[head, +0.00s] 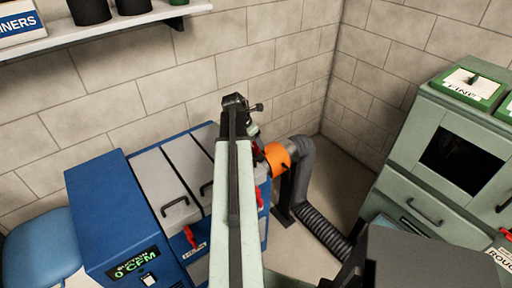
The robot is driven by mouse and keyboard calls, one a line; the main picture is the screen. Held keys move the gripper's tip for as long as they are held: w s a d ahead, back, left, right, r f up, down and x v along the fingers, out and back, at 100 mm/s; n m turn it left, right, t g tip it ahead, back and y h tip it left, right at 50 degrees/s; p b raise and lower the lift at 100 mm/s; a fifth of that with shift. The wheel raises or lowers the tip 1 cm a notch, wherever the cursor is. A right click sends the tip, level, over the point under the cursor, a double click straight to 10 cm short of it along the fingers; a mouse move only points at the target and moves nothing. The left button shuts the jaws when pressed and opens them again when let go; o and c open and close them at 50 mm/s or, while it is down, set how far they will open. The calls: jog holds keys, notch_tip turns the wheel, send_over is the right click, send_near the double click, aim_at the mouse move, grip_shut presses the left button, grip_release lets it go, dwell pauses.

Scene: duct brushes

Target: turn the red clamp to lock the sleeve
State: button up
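An orange sleeve (278,157) sits at the end of a grey elbow duct (302,160), beside the right side of the blue suction unit (112,205). A red clamp-like part (259,198) shows on the unit's right side, below the sleeve. Another red part (189,237) is on the unit's front, by a label that seems to read HEPA. I cannot tell which is the task's clamp. My arm crosses the middle of the view and hides part of the unit and the sleeve's left side. My gripper (250,118) is near the arm's far end, above and left of the sleeve; its fingers are unclear.
The unit's display (133,263) reads SUCTION 0 CFM. A ribbed hose (322,232) runs from the elbow toward the lower right. A green cabinet (425,150) stands at right. A shelf (110,27) hangs upper left. A blue stool (40,245) is at left.

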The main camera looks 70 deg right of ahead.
jog(key=shift+s+d+f, duration=0.1)
jog(key=shift+d+f, duration=0.05)
jog(key=shift+f, duration=0.35)
jog(key=shift+r, duration=0.15)
